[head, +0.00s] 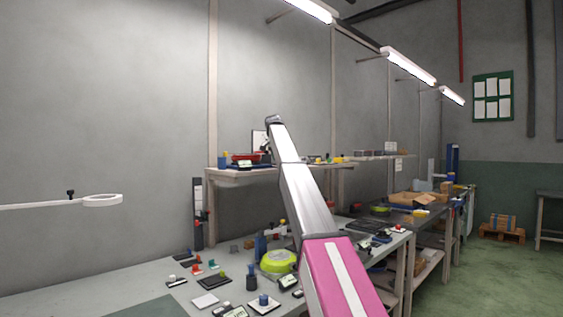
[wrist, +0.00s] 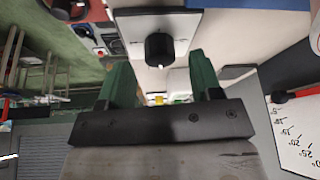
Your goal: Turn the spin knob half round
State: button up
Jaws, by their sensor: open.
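In the wrist view a black round knob (wrist: 159,49) stands out from a white plate (wrist: 187,22) with a dark edge. It looks like the spin knob; no label on it is readable. My gripper (wrist: 160,66) is open, with one green finger on each side of the picture below the knob. The knob appears in line with the gap between the fingers, and nothing is held. I cannot tell how far the fingertips are from it. In the head view a white panel (head: 258,139) shows above the shelf, partly hidden by my arm; the knob is not distinguishable there.
A white scale board (wrist: 299,135) with a red pointer (wrist: 291,96) is at the right in the wrist view. A shelf (head: 232,173) with small items runs along the wall. The bench below holds a yellow-green round device (head: 278,261) and several small parts.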

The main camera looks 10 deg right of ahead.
jog(key=v, duration=0.8)
jog(key=shift+r, duration=0.3)
jog(key=shift+s+a, duration=0.1)
jog(key=shift+a, duration=0.1)
